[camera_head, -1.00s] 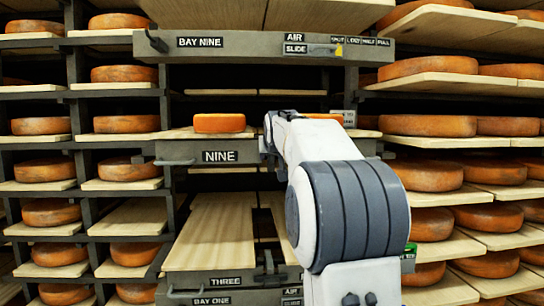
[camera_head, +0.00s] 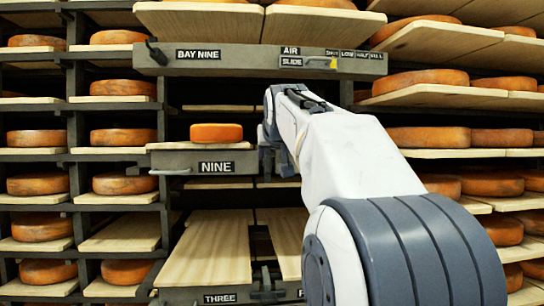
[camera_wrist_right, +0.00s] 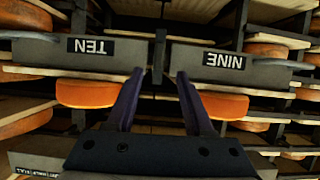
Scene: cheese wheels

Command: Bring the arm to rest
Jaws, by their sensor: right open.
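My right arm (camera_head: 350,160) reaches in from the lower right of the head view, in front of the racks. Its gripper (camera_head: 272,135) is seen from behind beside the NINE shelf front, with its fingers mostly hidden. In the wrist view, which is upside down, the right gripper (camera_wrist_right: 160,75) has its two dark fingers spread, with nothing between them. The fingers point at the gap between the shelf fronts labelled TEN (camera_wrist_right: 92,46) and NINE (camera_wrist_right: 224,61). I cannot tell whether they touch the rack. My left gripper is not in view.
An orange cheese wheel (camera_head: 216,132) sits on the NINE shelf (camera_head: 165,160). A grey beam labelled BAY NINE (camera_head: 230,60) crosses above. Racks of cheese wheels flank both sides. The board above THREE (camera_head: 215,250) is bare.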

